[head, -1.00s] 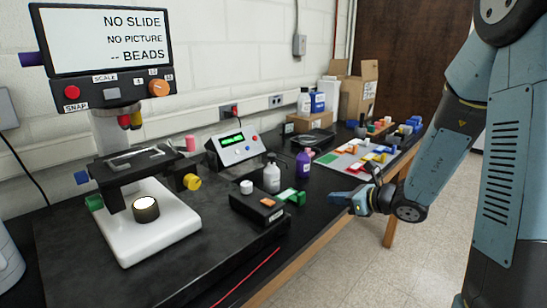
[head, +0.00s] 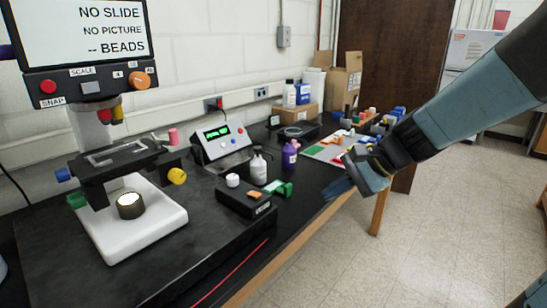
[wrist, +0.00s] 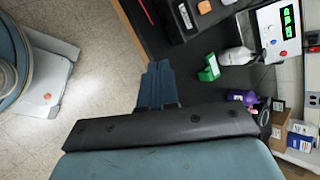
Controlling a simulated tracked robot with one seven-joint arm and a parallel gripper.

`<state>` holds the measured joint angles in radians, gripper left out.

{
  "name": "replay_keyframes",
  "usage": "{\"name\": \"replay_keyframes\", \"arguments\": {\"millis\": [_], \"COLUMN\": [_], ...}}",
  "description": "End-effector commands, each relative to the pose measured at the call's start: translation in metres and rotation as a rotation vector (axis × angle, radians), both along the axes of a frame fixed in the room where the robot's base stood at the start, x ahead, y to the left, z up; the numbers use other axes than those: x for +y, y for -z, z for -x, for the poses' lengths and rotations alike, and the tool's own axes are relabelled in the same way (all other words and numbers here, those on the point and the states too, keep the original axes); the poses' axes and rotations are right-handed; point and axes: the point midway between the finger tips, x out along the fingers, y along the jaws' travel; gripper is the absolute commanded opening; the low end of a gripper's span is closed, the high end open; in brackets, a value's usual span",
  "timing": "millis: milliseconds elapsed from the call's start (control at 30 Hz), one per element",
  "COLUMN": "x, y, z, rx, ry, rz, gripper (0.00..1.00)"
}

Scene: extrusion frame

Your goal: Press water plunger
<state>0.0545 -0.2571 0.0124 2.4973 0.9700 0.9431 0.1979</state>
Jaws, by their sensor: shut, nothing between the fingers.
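A whitish bottle (head: 258,169) with a narrow top stands on the black bench in the head view. It also shows in the wrist view (wrist: 236,56). I cannot tell whether its top is the water plunger. A purple bottle (head: 290,155) stands to its right, and a green piece (head: 279,188) lies in front. My gripper (head: 338,188) is shut and empty by the bench's front edge, to the right of these things. In the wrist view its blue fingers (wrist: 158,84) are together, pointing toward the bench edge and apart from the bottles.
A black box (head: 243,203) with a white knob and an orange piece lies left of the green piece. A display unit (head: 222,141) stands behind. The microscope (head: 120,180) fills the left. Coloured parts on a board (head: 330,148) and cartons (head: 345,80) stand farther right.

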Motion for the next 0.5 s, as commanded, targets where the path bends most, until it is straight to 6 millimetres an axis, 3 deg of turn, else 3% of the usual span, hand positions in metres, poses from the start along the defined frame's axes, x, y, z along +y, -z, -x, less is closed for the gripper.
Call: {"name": "replay_keyframes", "arguments": {"millis": [200, 500], "x": [-0.033, -0.092], "y": [-0.021, -0.053], "z": [0.043, 0.083], "rx": [-0.214, -0.451], "ry": [-0.244, -0.505], "rz": [0.306, 0.741], "gripper": [0.00, 0.00]}}
